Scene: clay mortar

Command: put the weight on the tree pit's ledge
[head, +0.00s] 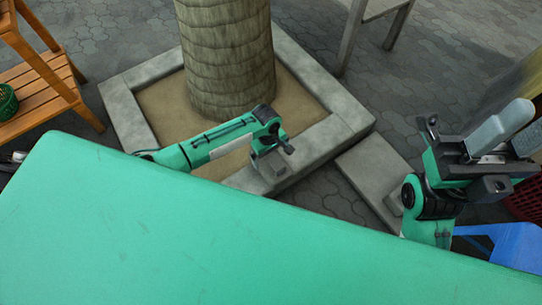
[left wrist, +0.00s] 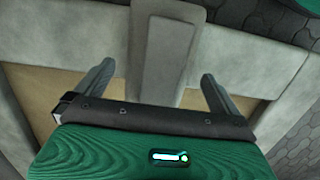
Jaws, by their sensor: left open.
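The grey weight (head: 272,172) is at the near ledge of the tree pit (head: 130,120), below my left gripper (head: 285,148). In the left wrist view the weight (left wrist: 163,60) shows as a long grey block between the two spread fingers of the left gripper (left wrist: 158,70), with a visible gap on each side. It appears to rest on the pit's ledge (left wrist: 90,45); its underside is hidden. My right gripper (head: 512,132) is at the right, away from the pit, with its pale fingers apart and nothing seen between them.
A tree trunk (head: 228,55) rises from the soil inside the pit. A wooden stool (head: 45,75) stands at the left and a grey stool (head: 370,12) behind. A flat slab (head: 372,175) lies right of the pit. A red basket (head: 524,203) and a blue object (head: 515,243) are at lower right.

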